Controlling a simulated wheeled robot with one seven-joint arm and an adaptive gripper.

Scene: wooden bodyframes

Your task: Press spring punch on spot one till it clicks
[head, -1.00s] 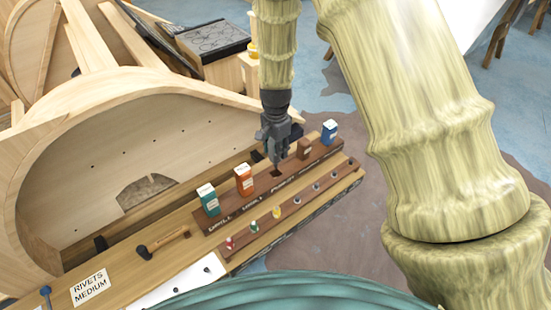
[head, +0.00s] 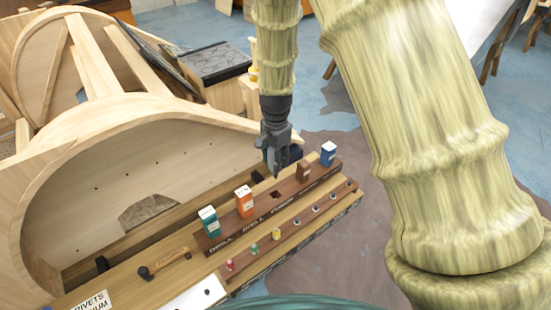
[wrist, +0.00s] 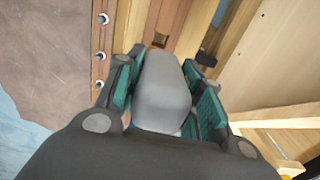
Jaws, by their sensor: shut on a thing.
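My gripper (head: 277,170) is shut on a grey, blunt, block-like tool (wrist: 162,85), which I take to be the spring punch; a bit of blue shows at its base in the wrist view. The fingers have green pads on both sides of it. In the head view, the gripper hangs pointing down just above the tool rack (head: 225,240), near an empty square slot (head: 275,194). A pale wooden panel (head: 95,215) with several small dark dots stands to the left; I cannot tell which is spot one.
A row of small coloured and metal pieces runs in front. Curved wooden frames rise at left.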

